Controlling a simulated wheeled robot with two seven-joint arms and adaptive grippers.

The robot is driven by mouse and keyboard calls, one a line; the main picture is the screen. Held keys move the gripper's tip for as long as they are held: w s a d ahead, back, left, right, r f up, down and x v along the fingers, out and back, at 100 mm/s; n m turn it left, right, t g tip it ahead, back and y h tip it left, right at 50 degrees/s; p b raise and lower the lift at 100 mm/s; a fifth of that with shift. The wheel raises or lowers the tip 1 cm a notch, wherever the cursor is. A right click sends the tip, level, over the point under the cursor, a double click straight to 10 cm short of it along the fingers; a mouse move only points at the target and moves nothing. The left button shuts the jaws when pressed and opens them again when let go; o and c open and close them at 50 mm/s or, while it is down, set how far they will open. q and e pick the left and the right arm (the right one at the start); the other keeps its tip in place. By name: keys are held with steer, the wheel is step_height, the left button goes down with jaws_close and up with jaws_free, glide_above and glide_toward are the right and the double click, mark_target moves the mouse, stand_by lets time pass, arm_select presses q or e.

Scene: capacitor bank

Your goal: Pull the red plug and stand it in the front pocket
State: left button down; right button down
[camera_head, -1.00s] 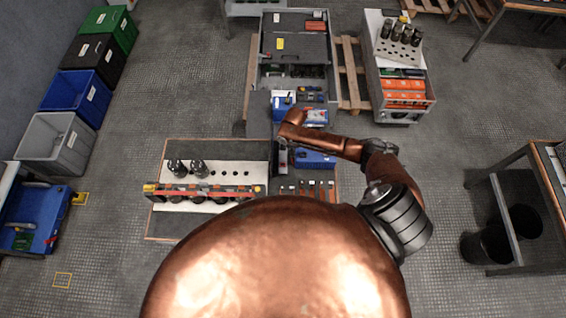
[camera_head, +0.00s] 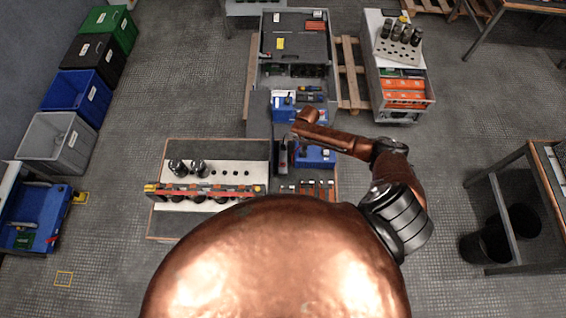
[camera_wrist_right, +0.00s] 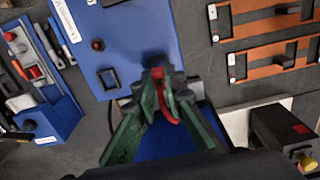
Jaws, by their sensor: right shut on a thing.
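The red plug (camera_wrist_right: 158,74) is between the fingertips of my right gripper (camera_wrist_right: 160,84) in the right wrist view, with a curved red part below it. The green fingers are shut on it. It overlaps the lower edge of a blue box (camera_wrist_right: 133,35) that has a white label, a red round spot and a dark square. I cannot tell whether the plug touches the box. The blue box (camera_head: 318,158) also shows beside my right arm in the head view, where the arm mostly hides the gripper. I cannot make out the front pocket for certain. My left gripper is out of view.
A blue tray with pens and tools (camera_wrist_right: 52,122) is at the left of the wrist view. Orange strips with black handles (camera_wrist_right: 270,28) lie at the right. A black device with a yellow knob (camera_wrist_right: 285,138) stands close to the gripper. A capacitor rail (camera_head: 205,190) is at left in the head view.

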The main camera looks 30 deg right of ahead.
stand_by(0.4)
steer(key=shift+f+b, duration=0.5)
steer(key=shift+f, duration=0.25)
steer(key=shift+f+b, duration=0.3)
steer(key=shift+f, duration=0.25)
steer(key=shift+s+a+f, duration=0.15)
steer(key=shift+s+f, duration=0.2)
steer(key=shift+f, duration=0.05)
stand_by(0.5)
steer(key=c, duration=1.9)
jaws_free()
steer(key=shift+f, duration=0.2)
steer(key=shift+c, duration=0.2)
steer(key=shift+w+r, duration=0.15)
steer(key=shift+r, duration=0.1)
